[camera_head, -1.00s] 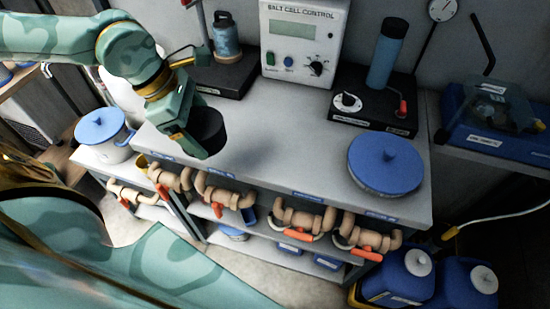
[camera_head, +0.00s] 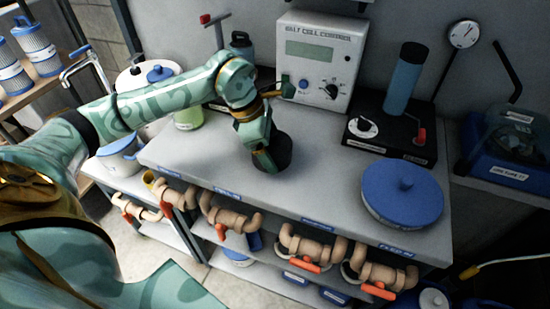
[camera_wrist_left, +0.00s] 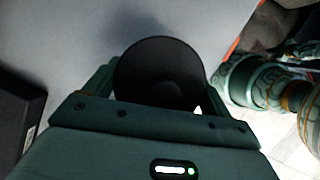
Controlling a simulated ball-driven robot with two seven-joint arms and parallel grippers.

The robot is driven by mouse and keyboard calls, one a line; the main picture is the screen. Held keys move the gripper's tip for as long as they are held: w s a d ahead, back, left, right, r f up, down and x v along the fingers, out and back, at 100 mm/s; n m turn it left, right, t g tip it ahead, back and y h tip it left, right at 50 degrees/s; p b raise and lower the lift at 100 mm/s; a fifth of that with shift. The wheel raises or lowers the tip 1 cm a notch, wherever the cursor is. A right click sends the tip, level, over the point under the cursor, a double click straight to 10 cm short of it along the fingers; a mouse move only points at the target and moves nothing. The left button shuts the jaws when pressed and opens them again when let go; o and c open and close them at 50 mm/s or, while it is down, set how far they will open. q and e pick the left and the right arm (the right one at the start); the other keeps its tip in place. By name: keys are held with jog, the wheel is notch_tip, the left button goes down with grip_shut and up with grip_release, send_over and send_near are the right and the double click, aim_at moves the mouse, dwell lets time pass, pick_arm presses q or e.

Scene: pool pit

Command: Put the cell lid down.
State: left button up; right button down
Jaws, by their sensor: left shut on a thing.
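The cell lid is a black round cap (camera_head: 281,152), low over the grey bench top (camera_head: 335,195), left of the middle. My left gripper (camera_head: 264,160) is shut on it. In the left wrist view the lid (camera_wrist_left: 160,68) sits between the two fingers of my left gripper (camera_wrist_left: 158,90), its round dark face toward the camera. I cannot tell whether the lid touches the bench. My right gripper is in no view.
Behind are the white salt cell control box (camera_head: 315,62) and a black stand with a blue cylinder (camera_head: 404,80). Pipe fittings with orange handles (camera_head: 308,248) line the front below. Bench between lid and tub is clear.

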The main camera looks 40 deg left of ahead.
pick_arm(q)
jog(key=shift+w+d+f, duration=0.1)
jog(key=shift+w+f, duration=0.15)
jog(key=shift+f, duration=0.05)
jog(key=shift+w+f+b, duration=0.15)
jog(key=shift+f+b, duration=0.4)
jog(key=shift+f, duration=1.1)
jog(key=shift+f, duration=0.2)
jog(key=o, duration=0.9)
jog(key=shift+r, duration=0.3)
jog(key=p+v, duration=0.2)
jog(key=v, duration=1)
jog(key=shift+p, duration=0.35)
jog(key=shift+f, duration=0.15)
